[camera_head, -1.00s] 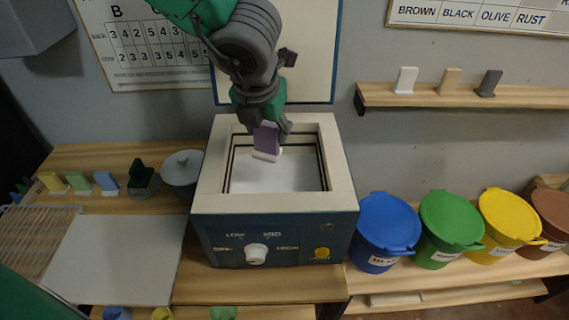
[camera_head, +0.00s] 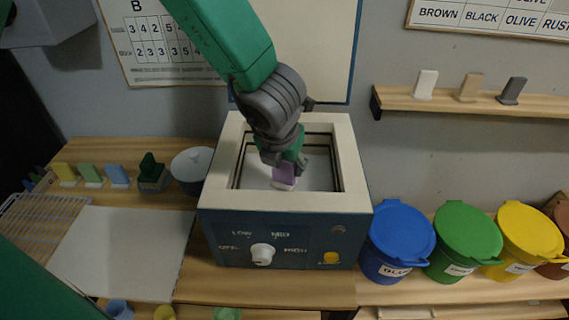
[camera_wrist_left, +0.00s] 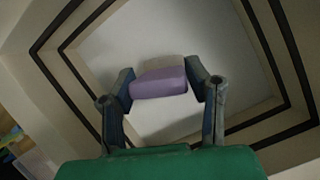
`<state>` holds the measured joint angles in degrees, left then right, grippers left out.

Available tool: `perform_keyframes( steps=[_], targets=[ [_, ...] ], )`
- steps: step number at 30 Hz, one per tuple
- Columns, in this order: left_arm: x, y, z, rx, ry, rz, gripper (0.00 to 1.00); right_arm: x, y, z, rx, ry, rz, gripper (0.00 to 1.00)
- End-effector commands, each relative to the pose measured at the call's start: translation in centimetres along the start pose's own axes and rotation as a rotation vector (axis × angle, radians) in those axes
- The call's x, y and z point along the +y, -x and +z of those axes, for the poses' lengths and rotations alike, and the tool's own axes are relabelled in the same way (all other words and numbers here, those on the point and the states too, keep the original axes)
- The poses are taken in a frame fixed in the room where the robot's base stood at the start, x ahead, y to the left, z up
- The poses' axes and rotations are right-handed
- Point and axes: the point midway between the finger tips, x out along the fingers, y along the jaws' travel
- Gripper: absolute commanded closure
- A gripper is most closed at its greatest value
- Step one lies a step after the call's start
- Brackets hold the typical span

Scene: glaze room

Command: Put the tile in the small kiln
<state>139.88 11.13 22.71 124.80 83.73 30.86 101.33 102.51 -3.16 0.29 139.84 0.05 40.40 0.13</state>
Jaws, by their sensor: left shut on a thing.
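The purple tile (camera_head: 285,174) with a pale foot is inside the open chamber of the small kiln (camera_head: 222,190), low and near the pale chamber floor. My left gripper (camera_head: 284,168) reaches down into the chamber from above and is shut on the tile. In the left wrist view the tile (camera_wrist_left: 158,82) sits between both fingers, over the white kiln floor (camera_wrist_left: 185,45). I cannot tell whether its foot touches the floor. The kiln's raised lid (camera_head: 305,45) stands behind it. My right gripper is not in view.
Lidded buckets (camera_head: 398,240) stand to the right. A wall shelf (camera_head: 450,103) holds three tiles.

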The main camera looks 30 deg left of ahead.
Motion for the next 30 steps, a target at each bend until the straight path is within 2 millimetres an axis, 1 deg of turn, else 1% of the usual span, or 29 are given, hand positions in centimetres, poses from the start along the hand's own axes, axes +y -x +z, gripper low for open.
perform_keyframes(
  steps=[4,7,8,9,17,20,23,26,30],
  targets=[
    [-0.1,0.0,0.0,0.001,-0.002,-0.001,0.94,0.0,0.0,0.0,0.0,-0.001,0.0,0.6],
    [0.0,-0.3,-0.2,0.001,-0.002,-0.002,0.94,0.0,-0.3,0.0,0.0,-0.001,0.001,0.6],
    [0.1,-0.2,-0.1,0.002,-0.002,-0.002,0.47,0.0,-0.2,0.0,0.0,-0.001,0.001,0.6],
    [0.1,-0.2,-0.1,0.002,-0.002,-0.003,0.36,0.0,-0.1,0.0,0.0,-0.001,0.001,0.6],
    [0.3,-0.2,-0.1,0.002,-0.001,-0.004,0.36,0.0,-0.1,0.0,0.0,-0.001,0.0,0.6],
    [0.2,0.1,0.0,0.001,-0.001,-0.003,0.36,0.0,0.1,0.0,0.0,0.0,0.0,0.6],
    [0.1,1.2,0.1,-0.002,-0.002,-0.003,0.36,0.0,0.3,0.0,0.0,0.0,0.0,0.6],
    [0.1,3.1,0.1,-0.004,-0.002,-0.003,0.36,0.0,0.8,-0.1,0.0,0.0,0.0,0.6],
    [0.0,6.4,0.1,-0.004,-0.001,-0.003,0.36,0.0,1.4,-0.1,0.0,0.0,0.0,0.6]
  ],
)
